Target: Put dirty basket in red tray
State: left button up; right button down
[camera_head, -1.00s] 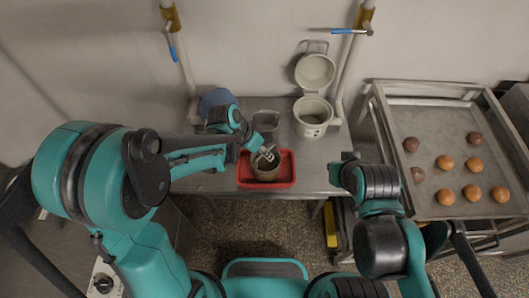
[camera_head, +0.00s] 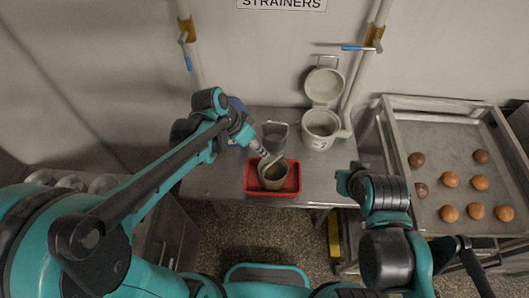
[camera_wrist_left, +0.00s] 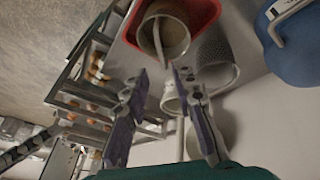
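A round grey-brown basket (camera_head: 273,174) stands inside the red tray (camera_head: 272,191) on the steel table. Its handle rises toward the back left. In the left wrist view the basket (camera_wrist_left: 172,38) has its mouth facing me, and the red tray (camera_wrist_left: 207,17) lies around it. My left gripper (camera_head: 264,156) is just behind and left of the basket, near its handle. The left wrist view shows its two fingers (camera_wrist_left: 162,76) spread apart, with nothing clamped between them. My right arm shows at the right, but its gripper cannot be made out.
A grey mesh basket (camera_head: 276,135) stands behind the tray. A white pot (camera_head: 320,127) with its lid up is to its right. A blue object (camera_head: 236,106) is partly hidden by my left arm. A rack tray (camera_head: 440,205) with several buns stands at right.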

pick_arm(q)
jog(key=s+a+r+n+t+y, duration=0.4)
jog(key=s+a+n, duration=0.4)
jog(key=a, duration=0.5)
jog(key=shift+s+r+t+y, duration=0.3)
jog(key=shift+s+r+t, duration=0.35)
jog(key=shift+s, duration=0.4)
jog(key=shift+d+f, duration=0.1)
jog(key=shift+f, duration=0.1)
